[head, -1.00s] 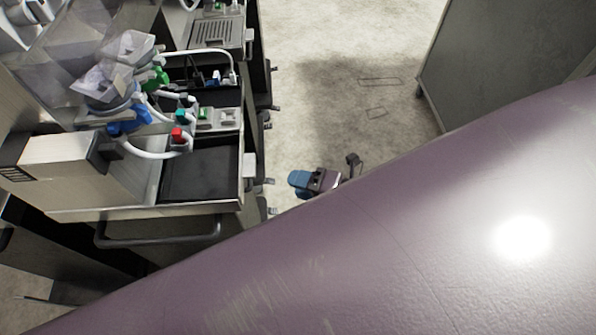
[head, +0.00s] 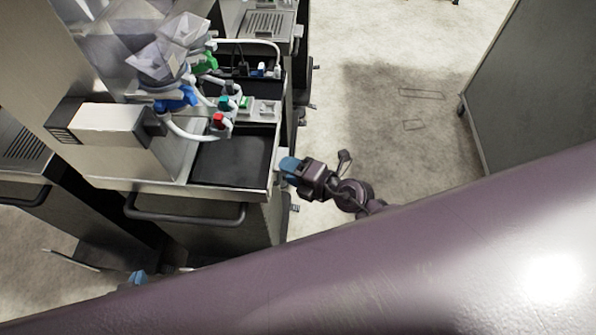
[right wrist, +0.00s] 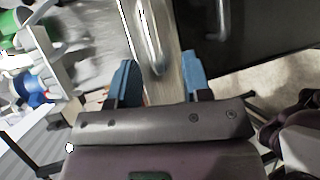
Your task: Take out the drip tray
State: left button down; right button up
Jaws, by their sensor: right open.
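In the head view, a dark, flat, shallow tray (head: 232,162), which looks like the drip tray, sits in the metal worktop below the red, teal and green valves. My right gripper (head: 289,166) is at the tray's right-hand edge, with its blue fingers by the worktop rim. In the right wrist view, its two blue fingers (right wrist: 160,82) stand apart, with a pale metal rim between and beyond them. I cannot tell whether they touch it. My left gripper (head: 138,278) shows only as a small blue tip low at the left; my own arm hides the rest.
White hoses and bag-like containers (head: 170,60) hang over the worktop. A bar handle (head: 185,213) runs along the cabinet front below. A neighbouring unit with a slotted grille (head: 268,23) stands behind. A grey cabinet (head: 535,85) is at the right, with open floor between.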

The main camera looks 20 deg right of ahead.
grip_shut()
jog(key=shift+r+p, duration=0.15)
jog(key=shift+p, duration=0.35)
dwell(0.6)
